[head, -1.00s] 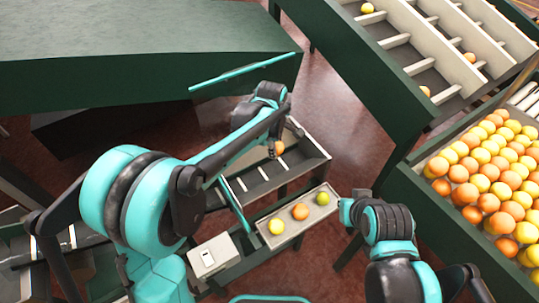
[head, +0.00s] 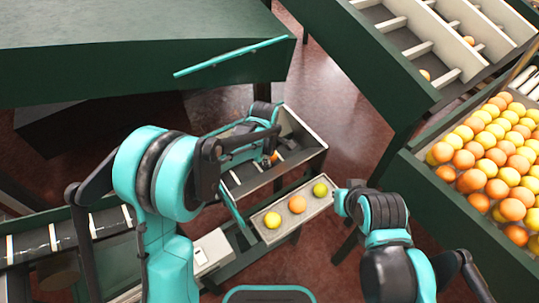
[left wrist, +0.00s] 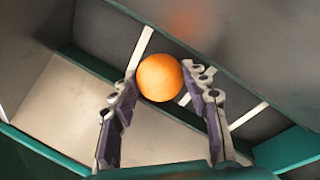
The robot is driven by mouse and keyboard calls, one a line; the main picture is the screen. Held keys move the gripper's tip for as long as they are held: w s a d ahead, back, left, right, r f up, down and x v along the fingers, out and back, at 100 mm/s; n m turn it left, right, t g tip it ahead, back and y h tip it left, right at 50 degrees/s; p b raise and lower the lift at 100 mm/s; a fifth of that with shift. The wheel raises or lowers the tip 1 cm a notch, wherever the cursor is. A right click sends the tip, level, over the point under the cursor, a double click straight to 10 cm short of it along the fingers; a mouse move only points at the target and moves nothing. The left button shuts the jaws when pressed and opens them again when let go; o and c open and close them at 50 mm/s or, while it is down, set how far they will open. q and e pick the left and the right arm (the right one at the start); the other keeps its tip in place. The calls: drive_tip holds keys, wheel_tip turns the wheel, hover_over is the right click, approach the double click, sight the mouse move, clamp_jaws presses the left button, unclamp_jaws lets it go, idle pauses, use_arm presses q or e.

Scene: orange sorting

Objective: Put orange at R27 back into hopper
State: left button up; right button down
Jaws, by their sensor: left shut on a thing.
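In the left wrist view, an orange (left wrist: 160,77) sits between the fingertips of my left gripper (left wrist: 162,88), which is shut on it. In the head view, the held orange (head: 274,157) shows only in part beside my left gripper (head: 268,154), over the divided grey tray. Which slot lies below it, and its label, cannot be read. The hopper is probably the large green-sided bin (head: 426,176) full of oranges and yellow fruit at the right.
A small tray (head: 263,214) with two yellow fruits and an orange one lies in front of the divided tray (head: 309,157). A sloped, divided rack (head: 402,48) stands upper right. A dark green surface (head: 120,50) fills the upper left. Red-brown floor shows between.

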use_arm(q)
drive_tip(key=shift+r, duration=0.1)
drive_tip(key=o, duration=0.9)
drive_tip(key=shift+f, duration=0.2)
drive_tip(key=shift+r, duration=0.1)
